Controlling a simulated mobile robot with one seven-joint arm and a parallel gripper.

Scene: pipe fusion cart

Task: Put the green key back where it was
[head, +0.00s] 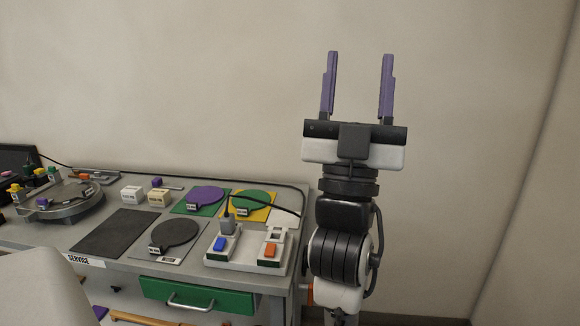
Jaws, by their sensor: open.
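I cannot tell for certain which thing is the green key. Small green-topped pieces (53,174) stand on the round grey fixture at the left of the cart. A green disc with a labelled tab (251,199) lies on a yellow plate (265,213) at the back right of the cart top. My gripper (358,85) points upward, right of the cart and well apart from everything on it. Its two purple fingers are spread, with nothing between them.
The grey cart (130,262) has a green drawer (190,296). On top are a purple disc (206,196), a dark disc (174,234), a black mat (115,232), a socket unit with blue and orange switches (250,262), and two small boxes (132,194). A cable runs along the back.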

